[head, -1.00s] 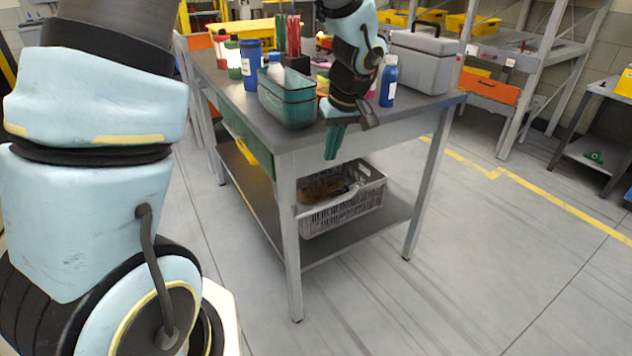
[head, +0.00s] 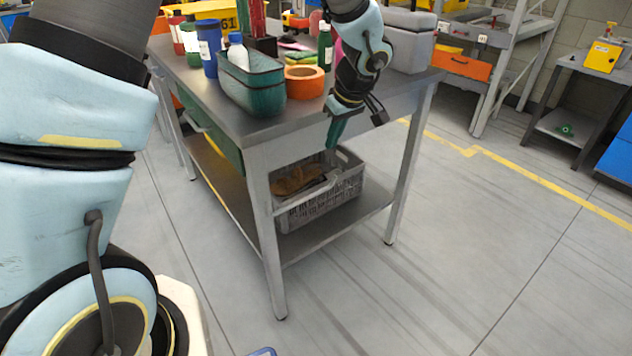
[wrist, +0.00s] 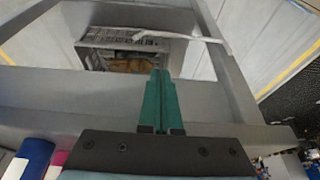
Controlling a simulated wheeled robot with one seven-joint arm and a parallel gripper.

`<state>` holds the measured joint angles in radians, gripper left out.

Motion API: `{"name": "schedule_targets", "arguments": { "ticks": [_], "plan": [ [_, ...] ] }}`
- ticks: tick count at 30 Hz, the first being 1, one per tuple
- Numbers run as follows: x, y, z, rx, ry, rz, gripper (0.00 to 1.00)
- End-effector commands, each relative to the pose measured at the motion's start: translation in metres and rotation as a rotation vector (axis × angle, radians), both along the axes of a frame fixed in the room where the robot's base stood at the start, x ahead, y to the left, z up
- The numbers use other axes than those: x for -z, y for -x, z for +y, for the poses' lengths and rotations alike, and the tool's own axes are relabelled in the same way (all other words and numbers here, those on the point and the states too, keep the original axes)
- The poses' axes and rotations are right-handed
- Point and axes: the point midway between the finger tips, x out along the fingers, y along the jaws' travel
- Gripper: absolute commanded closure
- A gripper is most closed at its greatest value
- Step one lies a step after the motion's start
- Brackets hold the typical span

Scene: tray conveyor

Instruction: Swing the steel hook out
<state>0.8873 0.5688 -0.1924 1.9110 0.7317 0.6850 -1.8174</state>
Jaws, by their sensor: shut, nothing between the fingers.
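The steel hook (head: 304,196) appears to be a thin pale bar running from the bench's near left leg rightward across the front of the grey crate on the lower shelf. In the wrist view the bar (wrist: 180,36) crosses above the crate and meets a leg at the right; its joint is not clear. My gripper (head: 335,134) has green fingers, shut and empty. It points down just outside the bench-top edge, above the crate and the hook. In the wrist view the fingertips (wrist: 160,76) are apart from the hook.
The grey crate (head: 345,192) holds a brown item. The bench top (head: 215,97) carries a green bin (head: 252,88), an orange tape roll (head: 304,82), several bottles and a grey case (head: 410,40). The floor in front and to the right is clear.

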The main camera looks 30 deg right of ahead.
Motion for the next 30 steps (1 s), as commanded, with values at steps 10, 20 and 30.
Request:
{"name": "schedule_targets", "arguments": {
  "ticks": [10,20,30],
  "plan": [
    [0.068,-0.024,0.006,0.0,-0.003,0.005,1.0],
    [0.131,-0.047,0.011,0.0,-0.004,0.003,1.0],
    [0.167,-0.061,0.013,-0.001,0.0,0.001,1.0]
  ]
}}
